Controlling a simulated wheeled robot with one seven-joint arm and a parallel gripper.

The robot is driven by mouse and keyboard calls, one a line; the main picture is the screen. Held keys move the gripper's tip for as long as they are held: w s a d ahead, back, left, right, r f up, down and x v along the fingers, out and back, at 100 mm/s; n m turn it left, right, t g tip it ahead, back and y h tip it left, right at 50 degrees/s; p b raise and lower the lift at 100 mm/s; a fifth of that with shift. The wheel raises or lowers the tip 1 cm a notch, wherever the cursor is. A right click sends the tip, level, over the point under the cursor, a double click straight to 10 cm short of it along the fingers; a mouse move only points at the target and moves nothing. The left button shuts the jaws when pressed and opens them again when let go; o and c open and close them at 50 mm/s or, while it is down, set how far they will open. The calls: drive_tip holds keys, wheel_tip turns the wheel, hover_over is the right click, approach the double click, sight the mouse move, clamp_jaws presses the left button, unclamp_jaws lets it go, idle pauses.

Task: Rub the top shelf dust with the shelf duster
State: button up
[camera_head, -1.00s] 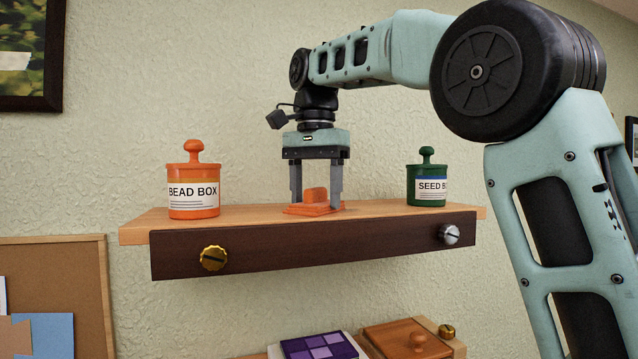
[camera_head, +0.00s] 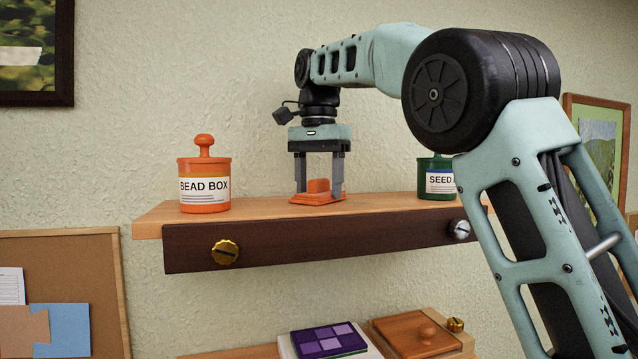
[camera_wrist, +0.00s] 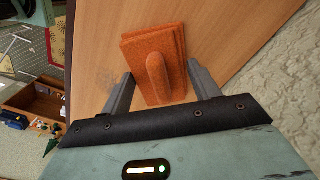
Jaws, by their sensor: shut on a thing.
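The orange shelf duster (camera_head: 318,197), a flat pad with an upright handle, sits on the wooden top shelf (camera_head: 255,213), between two lidded boxes. It also shows in the wrist view (camera_wrist: 150,50). My gripper (camera_head: 319,186) points down over the duster, with one finger on each side of its handle, and is shut on it. I cannot make out the dust in the head view.
An orange bead box (camera_head: 204,180) stands left of my gripper. A green seed box (camera_head: 436,182) stands to the right, partly behind my arm. The wall is close behind. A lower shelf holds a purple checked box (camera_head: 328,341) and a wooden lidded box (camera_head: 413,335).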

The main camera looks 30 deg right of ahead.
drive_tip(key=shift+r, duration=3)
